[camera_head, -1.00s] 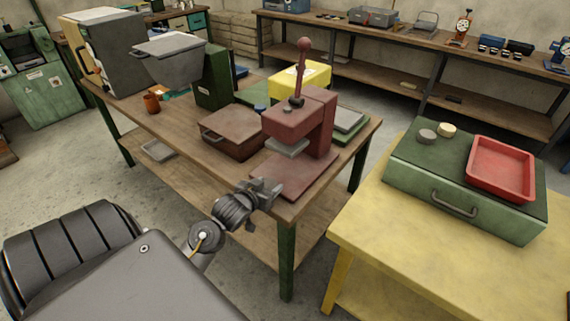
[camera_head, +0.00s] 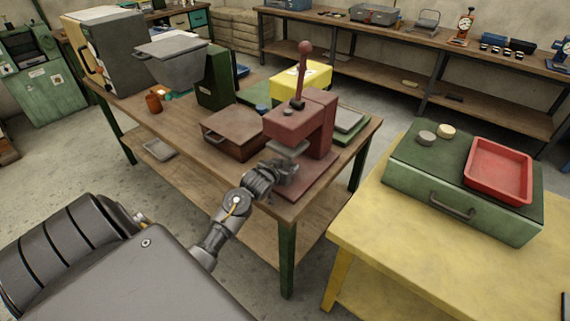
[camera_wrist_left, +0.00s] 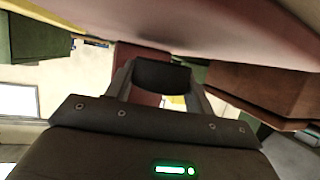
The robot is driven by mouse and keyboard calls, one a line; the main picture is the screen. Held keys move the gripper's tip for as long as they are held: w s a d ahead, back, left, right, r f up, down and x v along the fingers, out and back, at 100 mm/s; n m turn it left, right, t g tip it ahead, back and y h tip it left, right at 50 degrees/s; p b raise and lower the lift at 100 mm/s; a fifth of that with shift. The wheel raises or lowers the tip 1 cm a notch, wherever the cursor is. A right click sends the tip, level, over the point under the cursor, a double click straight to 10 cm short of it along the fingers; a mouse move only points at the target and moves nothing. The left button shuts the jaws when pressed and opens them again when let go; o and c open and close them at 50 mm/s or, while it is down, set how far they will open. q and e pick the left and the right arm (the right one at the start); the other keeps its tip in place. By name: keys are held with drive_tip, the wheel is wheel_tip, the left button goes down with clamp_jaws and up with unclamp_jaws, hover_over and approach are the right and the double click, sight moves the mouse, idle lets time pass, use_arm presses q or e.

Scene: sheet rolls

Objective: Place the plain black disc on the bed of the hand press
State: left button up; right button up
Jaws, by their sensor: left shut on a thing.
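The dark red hand press (camera_head: 318,125) stands at the front right corner of the wooden workbench. Its flat bed (camera_head: 310,190) lies under the press head. My left gripper (camera_head: 287,174) is over the front left part of the bed, just below the head. In the left wrist view it is shut on the black disc (camera_wrist_left: 162,76), which sits between the two fingers. The gripper hides the disc in the head view. I cannot tell whether the disc touches the bed. My right gripper is not in view.
A brown box (camera_head: 233,130) stands left of the press, and a green scale-like block (camera_head: 346,125) behind it. On the yellow table, a green case (camera_head: 410,175) bears a grey disc (camera_head: 427,138), a cream disc (camera_head: 446,131) and a red tray (camera_head: 502,198).

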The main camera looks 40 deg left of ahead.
use_arm(q)
drive_tip(key=shift+s+r, duration=0.1)
drive_tip(key=shift+f, duration=0.65)
drive_tip(key=o, duration=1)
drive_tip(key=shift+r, duration=0.4)
drive_tip(key=v, duration=1.2)
drive_tip(key=shift+r, duration=0.2)
